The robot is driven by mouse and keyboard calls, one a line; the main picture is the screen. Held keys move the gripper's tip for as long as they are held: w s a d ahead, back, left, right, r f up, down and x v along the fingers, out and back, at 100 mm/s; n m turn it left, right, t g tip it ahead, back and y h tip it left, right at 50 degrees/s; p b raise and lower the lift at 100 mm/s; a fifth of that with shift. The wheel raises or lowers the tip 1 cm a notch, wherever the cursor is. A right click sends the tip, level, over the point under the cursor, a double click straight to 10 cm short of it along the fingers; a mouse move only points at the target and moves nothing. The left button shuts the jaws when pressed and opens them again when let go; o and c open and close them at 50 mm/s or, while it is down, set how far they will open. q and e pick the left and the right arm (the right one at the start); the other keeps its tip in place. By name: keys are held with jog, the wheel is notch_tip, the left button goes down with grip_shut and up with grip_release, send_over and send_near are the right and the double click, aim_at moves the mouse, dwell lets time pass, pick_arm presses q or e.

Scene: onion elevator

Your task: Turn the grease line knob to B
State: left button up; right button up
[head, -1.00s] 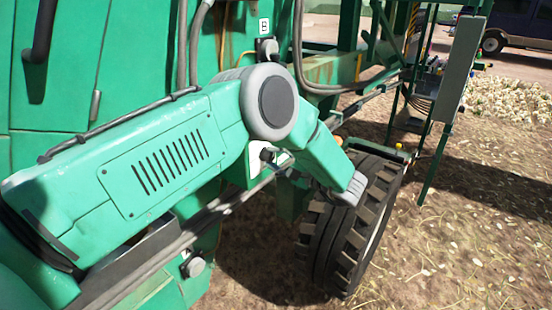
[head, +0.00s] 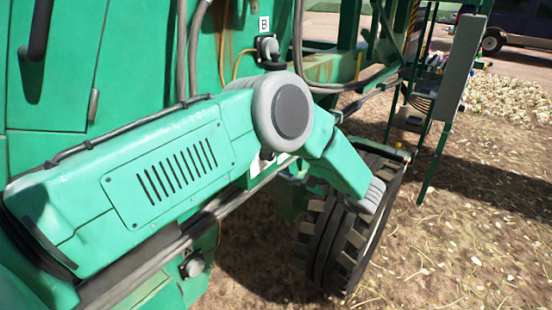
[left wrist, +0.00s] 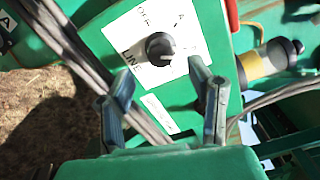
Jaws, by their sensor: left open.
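The knob (left wrist: 160,47) is round and black, on a white label plate (left wrist: 120,42) in the left wrist view. The plate shows the letter A and the word LINE; other markings are partly turned or hidden, and I cannot tell which mark the knob points at. My left gripper (left wrist: 163,76) is open, its two dark fingers spread just below the knob in the picture, with nothing between them. I cannot tell its exact distance to the knob. In the head view my left arm hides the knob and the gripper. My right gripper is not in view.
The green machine (head: 60,120) fills the left of the head view, with a B tag (head: 264,24) above a fitting with hoses. A large tyre (head: 335,235) stands below my arm. Grey cables (left wrist: 75,55) run beside the plate, and a yellow-banded cylinder (left wrist: 265,62) sits to its right.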

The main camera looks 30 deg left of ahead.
pick_arm(q)
jog(key=d, duration=0.7)
jog(key=shift+s+d, duration=0.15)
jog(key=shift+d, duration=0.15)
jog(key=shift+a+f, duration=0.1)
jog(key=shift+f, duration=0.1)
